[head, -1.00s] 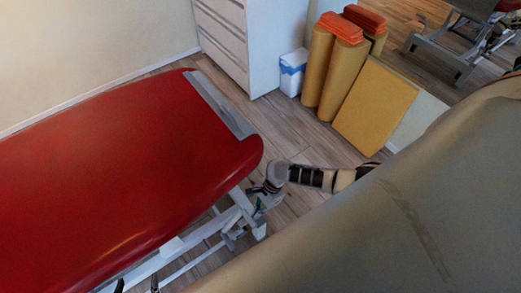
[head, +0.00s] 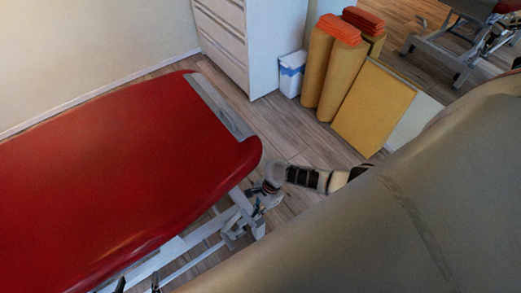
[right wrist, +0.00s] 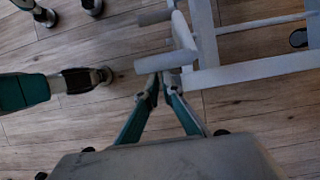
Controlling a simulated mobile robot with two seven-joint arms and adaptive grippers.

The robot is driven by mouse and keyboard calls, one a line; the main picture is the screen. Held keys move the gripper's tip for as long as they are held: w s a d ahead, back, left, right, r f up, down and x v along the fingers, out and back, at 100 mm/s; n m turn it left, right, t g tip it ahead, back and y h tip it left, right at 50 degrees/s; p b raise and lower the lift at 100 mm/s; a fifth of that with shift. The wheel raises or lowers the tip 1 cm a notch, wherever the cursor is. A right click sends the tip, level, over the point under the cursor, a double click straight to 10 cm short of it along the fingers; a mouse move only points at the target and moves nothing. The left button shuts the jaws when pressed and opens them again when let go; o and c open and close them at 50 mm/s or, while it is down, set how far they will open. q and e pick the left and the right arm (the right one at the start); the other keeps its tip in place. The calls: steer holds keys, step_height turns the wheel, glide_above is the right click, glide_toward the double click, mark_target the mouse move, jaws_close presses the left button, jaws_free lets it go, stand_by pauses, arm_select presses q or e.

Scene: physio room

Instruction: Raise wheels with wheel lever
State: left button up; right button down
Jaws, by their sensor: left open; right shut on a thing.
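The red treatment couch (head: 110,185) fills the left of the head view, with its white frame (head: 170,250) below. The wheel lever, which I take to be the grey rounded bar (right wrist: 166,61), shows in the right wrist view at the end of the frame. My right gripper (right wrist: 158,84) is shut on this bar; its fingertips meet at the bar's underside. In the head view my right gripper (head: 262,190) is low beside the couch's near right end, and the lever is hard to make out there. My left gripper (head: 136,285) is open at the bottom edge, only its dark fingertips showing.
A white drawer cabinet (head: 250,45), a small white-and-blue box (head: 292,73), yellow rolls (head: 330,75) and a yellow panel (head: 374,107) stand behind. Wooden floor (head: 300,135) is clear between them and the couch. Another couch frame (head: 455,45) is at top right.

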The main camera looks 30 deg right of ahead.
steer(key=v, duration=1.1)
steer(key=shift+d+r, duration=0.15)
steer(key=shift+r, duration=0.2)
